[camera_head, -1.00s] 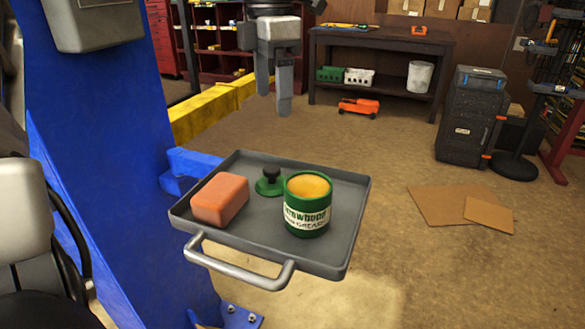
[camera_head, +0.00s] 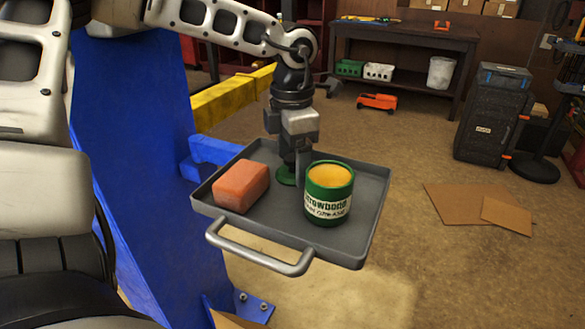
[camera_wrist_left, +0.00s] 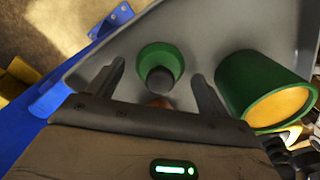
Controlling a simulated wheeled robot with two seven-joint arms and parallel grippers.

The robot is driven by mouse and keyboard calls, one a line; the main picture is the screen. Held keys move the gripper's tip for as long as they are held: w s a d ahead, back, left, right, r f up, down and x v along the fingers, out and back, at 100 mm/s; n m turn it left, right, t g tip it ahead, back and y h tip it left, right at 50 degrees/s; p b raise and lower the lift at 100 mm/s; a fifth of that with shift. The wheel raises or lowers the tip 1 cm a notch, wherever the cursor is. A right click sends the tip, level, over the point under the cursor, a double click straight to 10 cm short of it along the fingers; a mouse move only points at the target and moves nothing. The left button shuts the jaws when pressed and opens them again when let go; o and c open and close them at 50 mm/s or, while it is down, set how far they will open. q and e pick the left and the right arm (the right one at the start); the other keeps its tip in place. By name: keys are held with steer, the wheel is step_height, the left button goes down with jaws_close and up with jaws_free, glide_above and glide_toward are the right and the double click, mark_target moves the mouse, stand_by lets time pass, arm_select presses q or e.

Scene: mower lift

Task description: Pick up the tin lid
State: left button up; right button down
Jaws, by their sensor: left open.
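The tin lid is a green disc with a dark knob. In the head view the lid (camera_head: 286,179) lies on the grey tray (camera_head: 374,205), mostly hidden behind my left gripper (camera_head: 296,172). In the left wrist view the lid (camera_wrist_left: 158,52) shows between the two open fingers of the left gripper (camera_wrist_left: 158,70), with one finger on each side of the knob. The fingers look apart from the knob. The open green tin (camera_head: 328,205), filled with yellow grease, stands right of the gripper and shows close by in the left wrist view (camera_wrist_left: 240,83). My right gripper is not in view.
An orange-red block (camera_head: 241,187) lies on the tray left of the lid. The tray has a raised rim and a front handle (camera_head: 262,257). A blue post (camera_head: 140,130) stands to the left. Flat cardboard (camera_head: 470,208) lies on the floor to the right.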

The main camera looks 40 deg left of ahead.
arm_select(q)
steer(key=shift+f, duration=0.2)
steer(key=c, duration=1.1)
steer(key=shift+r, duration=0.35)
steer(key=c, duration=0.6)
steer(key=shift+r, duration=0.35)
jaws_close()
steer(key=s+r+b, duration=0.1)
steer(key=s+r, duration=1)
steer(key=s, duration=0.3)
steer(key=shift+d+r, duration=0.3)
steer(key=shift+d, duration=0.1)
